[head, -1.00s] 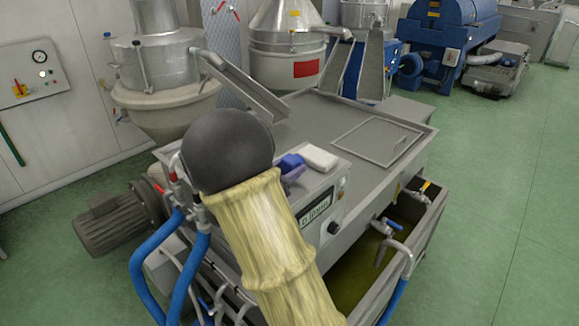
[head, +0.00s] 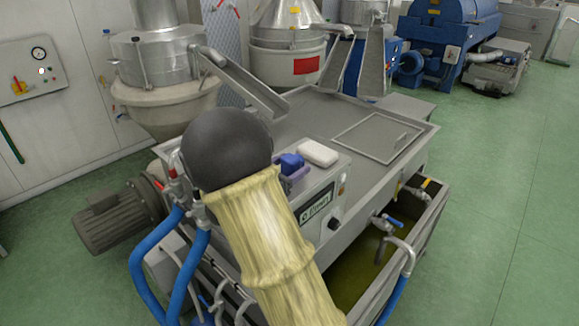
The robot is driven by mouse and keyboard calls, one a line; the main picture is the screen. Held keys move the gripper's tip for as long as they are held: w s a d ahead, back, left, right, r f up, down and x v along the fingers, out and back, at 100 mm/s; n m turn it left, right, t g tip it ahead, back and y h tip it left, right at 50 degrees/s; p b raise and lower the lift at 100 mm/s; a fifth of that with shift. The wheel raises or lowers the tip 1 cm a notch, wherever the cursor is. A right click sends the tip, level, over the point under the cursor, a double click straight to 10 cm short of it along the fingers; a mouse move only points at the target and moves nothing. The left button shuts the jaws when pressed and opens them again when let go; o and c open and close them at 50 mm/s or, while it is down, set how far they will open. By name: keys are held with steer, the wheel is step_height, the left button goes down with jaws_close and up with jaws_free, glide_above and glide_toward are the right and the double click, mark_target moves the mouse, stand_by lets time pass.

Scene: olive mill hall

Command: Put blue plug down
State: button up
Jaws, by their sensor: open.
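A small blue plug (head: 291,163) shows on the near edge of the grey machine top (head: 310,120), just right of my arm's black ball-shaped joint. It is at a flat purple piece (head: 300,174); I cannot tell whether it rests on it or is just above it. A white block (head: 318,153) lies right beside the plug. My gripper is hidden behind my own black joint and pale yellow sleeved arm, so its fingers and their contact with the plug cannot be seen.
A control panel (head: 317,207) is on the machine's near side. A hatch lid (head: 377,139) lies on its top at right. A metal chute (head: 243,85) slopes onto the top at the back left. Green floor (head: 500,200) is free at right.

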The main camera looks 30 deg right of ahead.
steer(key=shift+r+p, duration=0.4)
steer(key=shift+r, duration=0.1)
steer(key=b+v, duration=0.4)
steer(key=v, duration=0.8)
steer(key=shift+r, duration=0.1)
